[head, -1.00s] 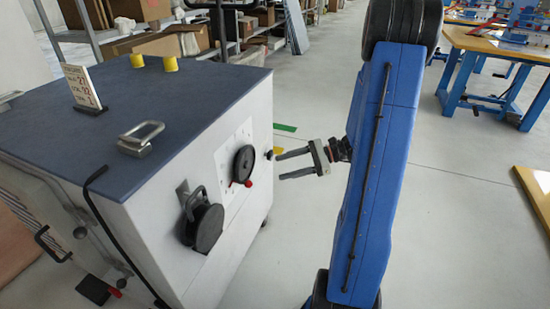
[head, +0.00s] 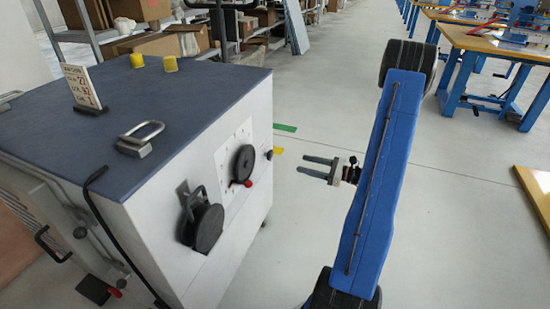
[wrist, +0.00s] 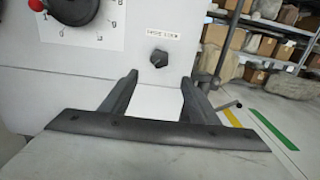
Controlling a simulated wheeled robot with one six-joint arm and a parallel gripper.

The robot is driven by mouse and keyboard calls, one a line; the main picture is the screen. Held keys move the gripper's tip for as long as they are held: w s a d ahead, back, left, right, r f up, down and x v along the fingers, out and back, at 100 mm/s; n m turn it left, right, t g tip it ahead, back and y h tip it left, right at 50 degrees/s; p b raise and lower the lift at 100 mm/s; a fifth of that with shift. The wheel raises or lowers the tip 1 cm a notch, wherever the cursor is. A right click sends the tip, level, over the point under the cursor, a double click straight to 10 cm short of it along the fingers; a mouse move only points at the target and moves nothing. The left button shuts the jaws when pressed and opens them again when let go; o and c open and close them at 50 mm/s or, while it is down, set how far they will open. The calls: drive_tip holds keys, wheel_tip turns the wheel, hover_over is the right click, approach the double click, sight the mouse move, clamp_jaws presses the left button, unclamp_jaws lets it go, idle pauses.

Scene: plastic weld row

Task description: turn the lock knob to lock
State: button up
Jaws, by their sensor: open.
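The lock knob (wrist: 159,58) is a small dark knob on the white cabinet front, beneath a printed label (wrist: 161,34) in the wrist view. In the head view the knob (head: 269,155) sits near the cabinet's right edge, beside the large dial. My gripper (head: 304,168) is open and empty, to the right of the cabinet and apart from it, with its fingers pointing left toward the front panel. In the wrist view my gripper's fingers (wrist: 156,82) are spread, with the knob above and between their tips. The knob's exact angle is hard to tell.
A large black dial (head: 244,165) with a red tip and a black round reel-like part (head: 206,224) protrude from the cabinet (head: 240,122). Blue tables (head: 491,75) stand at the right. The floor between is clear.

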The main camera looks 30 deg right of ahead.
sight(272, 156)
drive_tip(key=x, duration=1.4)
drive_tip(key=shift+w+a, duration=0.15)
drive_tip(key=c, duration=1)
